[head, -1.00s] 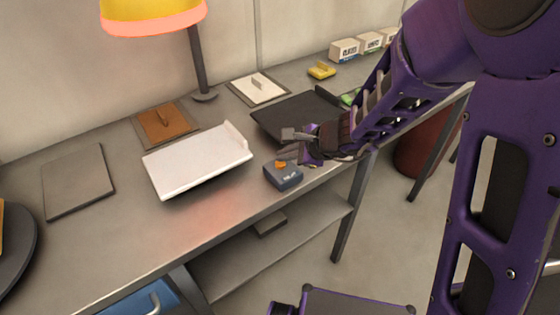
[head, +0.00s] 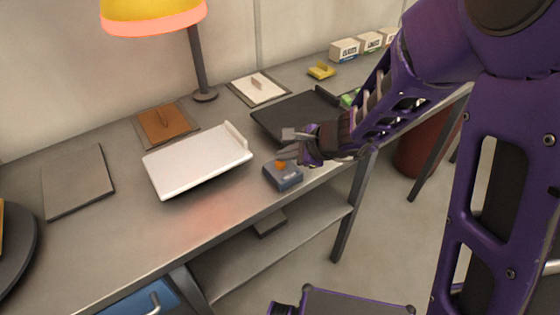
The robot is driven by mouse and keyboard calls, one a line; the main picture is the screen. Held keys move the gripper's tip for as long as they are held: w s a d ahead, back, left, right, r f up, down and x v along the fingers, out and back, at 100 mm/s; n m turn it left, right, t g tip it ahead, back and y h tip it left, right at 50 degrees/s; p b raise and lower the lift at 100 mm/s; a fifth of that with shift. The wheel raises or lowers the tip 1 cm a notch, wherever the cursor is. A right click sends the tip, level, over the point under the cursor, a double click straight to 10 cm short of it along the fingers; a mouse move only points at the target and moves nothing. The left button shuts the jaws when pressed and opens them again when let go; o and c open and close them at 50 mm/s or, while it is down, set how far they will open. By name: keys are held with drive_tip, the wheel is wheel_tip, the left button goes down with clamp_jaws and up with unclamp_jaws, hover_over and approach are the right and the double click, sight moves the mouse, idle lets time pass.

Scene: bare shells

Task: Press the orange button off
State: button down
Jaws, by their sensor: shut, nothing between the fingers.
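The orange button (head: 280,166) sits on top of a small dark grey-blue box (head: 287,178) near the front edge of the table. My gripper (head: 284,148) is shut and empty. In the head view its fingertips appear just above and behind the button; I cannot tell whether they touch it. The lamp (head: 153,14) at the upper left is lit, with an orange-pink glow at its lower rim.
A white tray (head: 195,165) lies left of the box and a black tray (head: 290,115) lies behind my gripper. A brown board (head: 165,122) and a dark flat panel (head: 78,180) lie further left. The table (head: 120,235) is bare along its front left.

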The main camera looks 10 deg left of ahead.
sight(285, 167)
drive_tip(key=shift+f, duration=0.2)
drive_tip(key=shift+f+b, duration=0.3)
drive_tip(key=shift+b, duration=0.45)
drive_tip(key=shift+r, duration=0.45)
drive_tip(key=shift+r+p, duration=0.1)
drive_tip(key=shift+p, duration=0.25)
wheel_tip(285, 167, up, 6)
drive_tip(key=p, duration=0.4)
